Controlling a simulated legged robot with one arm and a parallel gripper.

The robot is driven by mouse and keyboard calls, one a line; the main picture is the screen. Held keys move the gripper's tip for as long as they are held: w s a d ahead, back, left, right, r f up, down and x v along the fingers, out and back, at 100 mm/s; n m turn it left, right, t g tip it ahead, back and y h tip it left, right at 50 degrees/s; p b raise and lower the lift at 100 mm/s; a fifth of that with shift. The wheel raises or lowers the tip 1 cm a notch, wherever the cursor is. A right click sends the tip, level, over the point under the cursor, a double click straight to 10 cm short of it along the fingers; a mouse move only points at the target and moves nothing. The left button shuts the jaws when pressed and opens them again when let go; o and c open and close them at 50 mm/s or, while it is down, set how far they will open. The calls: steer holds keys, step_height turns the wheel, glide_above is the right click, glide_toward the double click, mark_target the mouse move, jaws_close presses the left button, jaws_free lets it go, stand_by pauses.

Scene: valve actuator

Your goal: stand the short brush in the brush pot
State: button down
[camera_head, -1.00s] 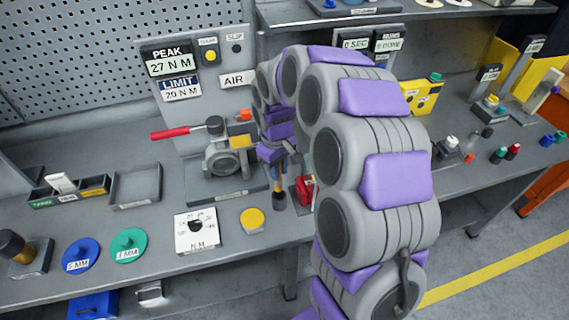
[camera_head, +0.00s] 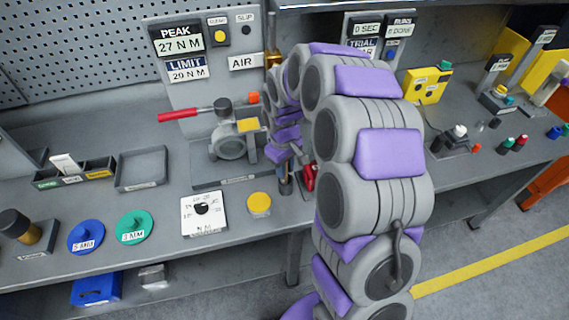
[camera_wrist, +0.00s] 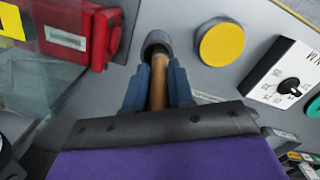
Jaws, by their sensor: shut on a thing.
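My gripper (camera_wrist: 160,88) is shut on the short brush (camera_wrist: 158,85), whose tan wooden shaft shows between the two blue fingers in the wrist view. The brush's far end is at the mouth of the dark round brush pot (camera_wrist: 156,39) and appears inside its rim; how deep it goes I cannot tell. In the head view the brush pot (camera_head: 286,187) stands on the bench just below my gripper (camera_head: 284,168), partly hidden by it. The brush is mostly hidden there.
A red box (camera_wrist: 75,30) stands close left of the pot in the wrist view. A yellow disc (camera_head: 259,205) and white dial plate (camera_head: 204,214) lie near the bench front. The valve actuator with a red lever (camera_head: 187,115) is behind left.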

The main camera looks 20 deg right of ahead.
steer(key=shift+d+f, duration=0.1)
steer(key=shift+d, duration=0.35)
steer(key=c, duration=1.3)
jaws_free()
steer(key=shift+d, duration=0.15)
steer(key=o, duration=0.4)
steer(key=shift+a, duration=0.5)
steer(key=shift+d+r, duration=0.2)
steer(key=shift+r, duration=0.2)
steer(key=r+p, duration=0.1)
steer(key=r, duration=0.4)
steer(key=r+p, duration=0.1)
steer(key=r, duration=0.5)
steer(key=r+p, duration=0.1)
steer(key=r, duration=0.4)
steer(key=shift+w+a+r, duration=0.3)
steer(key=shift+w+a, duration=0.05)
steer(key=shift+a, duration=0.05)
